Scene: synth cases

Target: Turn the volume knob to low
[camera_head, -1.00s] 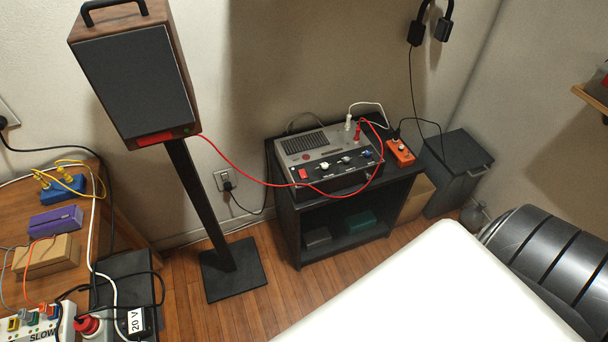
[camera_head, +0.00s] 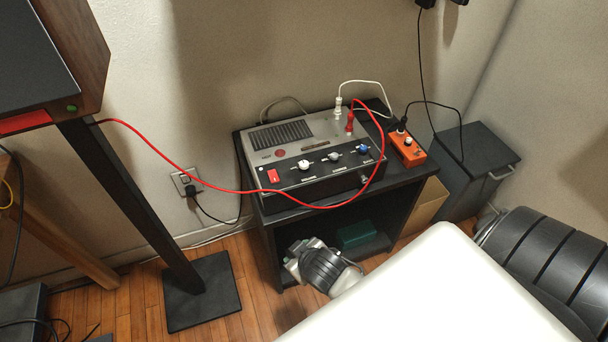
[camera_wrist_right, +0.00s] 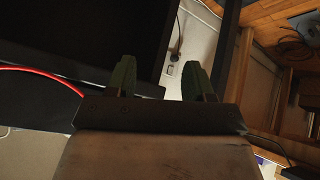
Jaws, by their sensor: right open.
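The grey amplifier (camera_head: 315,150) stands on the black cabinet. Its front panel has a white knob (camera_head: 305,166), a grey knob (camera_head: 334,157) and a blue knob (camera_head: 362,149); their labels are too small to read, so I cannot tell which is volume. My right gripper (camera_head: 300,254) is low in front of the cabinet's open shelf, below the amplifier and apart from the knobs. In the right wrist view its two green fingers (camera_wrist_right: 158,76) stand apart with nothing between them. No knob shows in that view. My left gripper is out of view.
A red cable (camera_head: 215,187) loops across the amplifier's front from the speaker (camera_head: 60,60). An orange box (camera_head: 408,148) sits right of the amplifier on the black cabinet (camera_head: 265,225). A green box (camera_head: 356,233) lies on its shelf. The speaker stand (camera_head: 135,215) is at left.

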